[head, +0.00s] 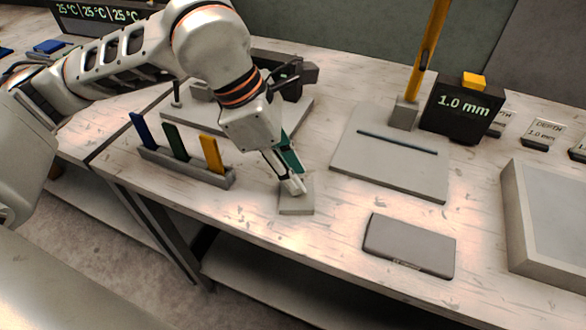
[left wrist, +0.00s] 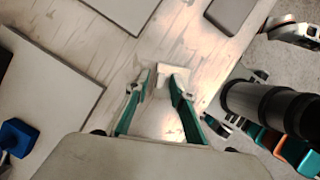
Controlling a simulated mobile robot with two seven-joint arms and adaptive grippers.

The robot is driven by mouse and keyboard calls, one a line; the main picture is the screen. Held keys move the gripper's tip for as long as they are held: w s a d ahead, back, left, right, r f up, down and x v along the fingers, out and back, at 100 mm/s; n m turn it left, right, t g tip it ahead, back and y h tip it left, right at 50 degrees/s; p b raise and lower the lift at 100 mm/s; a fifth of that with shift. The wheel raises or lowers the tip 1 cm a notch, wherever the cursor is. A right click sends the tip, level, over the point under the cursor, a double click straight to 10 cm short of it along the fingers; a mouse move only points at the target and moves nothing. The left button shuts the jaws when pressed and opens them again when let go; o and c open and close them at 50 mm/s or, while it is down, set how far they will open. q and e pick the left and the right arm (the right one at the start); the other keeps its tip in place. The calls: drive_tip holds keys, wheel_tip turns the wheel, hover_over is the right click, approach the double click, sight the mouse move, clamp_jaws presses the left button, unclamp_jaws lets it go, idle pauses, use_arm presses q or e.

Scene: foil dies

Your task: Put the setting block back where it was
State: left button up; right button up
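My left gripper (head: 297,188) reaches down to a small pale grey block (head: 296,208) on the bench, right of the coloured strips. This may be the setting block; nothing marks it by name. In the left wrist view the teal fingers of the gripper (left wrist: 160,76) come close together, with a gap between their pale tips. The pale block (left wrist: 170,53) shows just beyond the tips. Whether the fingers press on it cannot be told. My right gripper is not seen in the head view.
A grey rack (head: 185,167) with blue, green and yellow strips stands left. A flat plate (head: 390,170) bearing a dark rod, a black "1.0 mm" display (head: 458,108) and a dark grey slab (head: 409,246) lie right. A grey tray (head: 515,220) is far right.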

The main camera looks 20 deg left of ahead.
use_arm(q)
drive_tip(key=shift+r, duration=0.35)
drive_tip(key=p+v, duration=0.1)
drive_tip(key=v, duration=1)
drive_tip(key=shift+a+r+p, duration=0.25)
drive_tip(key=shift+r+p, duration=0.05)
drive_tip(key=shift+p, duration=0.05)
